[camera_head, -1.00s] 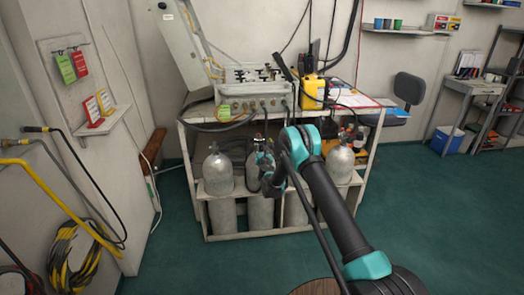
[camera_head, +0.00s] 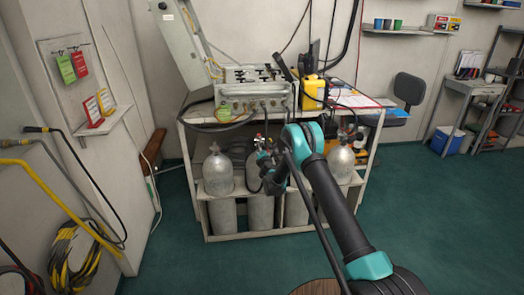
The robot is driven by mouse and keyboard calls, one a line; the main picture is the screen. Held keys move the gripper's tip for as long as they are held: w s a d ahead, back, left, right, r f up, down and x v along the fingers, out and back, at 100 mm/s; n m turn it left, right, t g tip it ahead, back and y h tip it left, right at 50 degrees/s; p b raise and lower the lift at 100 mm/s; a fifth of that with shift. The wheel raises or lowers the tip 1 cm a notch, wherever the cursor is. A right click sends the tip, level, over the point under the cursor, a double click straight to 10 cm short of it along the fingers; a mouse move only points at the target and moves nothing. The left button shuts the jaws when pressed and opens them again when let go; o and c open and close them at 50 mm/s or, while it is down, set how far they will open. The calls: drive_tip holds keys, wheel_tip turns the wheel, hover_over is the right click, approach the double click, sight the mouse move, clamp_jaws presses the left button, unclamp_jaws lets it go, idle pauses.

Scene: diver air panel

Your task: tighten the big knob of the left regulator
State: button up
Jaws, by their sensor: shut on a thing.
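The left regulator (camera_head: 259,141) sits on top of the second grey cylinder from the left (camera_head: 254,172), under the bench. It is small in view, with a bit of red and dark metal showing. My gripper (camera_head: 264,160) is at the regulator, reaching in from the right, and is shut on its big knob. The fingers and the dark wrist hide most of the knob, so its turn cannot be read. Another regulator (camera_head: 345,133) shows on the right cylinder (camera_head: 340,162), partly behind my arm.
A leftmost cylinder (camera_head: 218,172) stands close by in the white rack (camera_head: 225,236). The air panel (camera_head: 252,97) and a yellow device (camera_head: 313,91) stand on the bench above, with hoses hanging near.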

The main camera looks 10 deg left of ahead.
drive_tip(key=shift+d, duration=0.1)
idle(0.4)
drive_tip(key=o, duration=1.1)
drive_tip(key=shift+o, duration=0.2)
drive_tip(key=f+v, duration=0.1)
drive_tip(key=v, duration=1.1)
drive_tip(key=shift+r, duration=0.5)
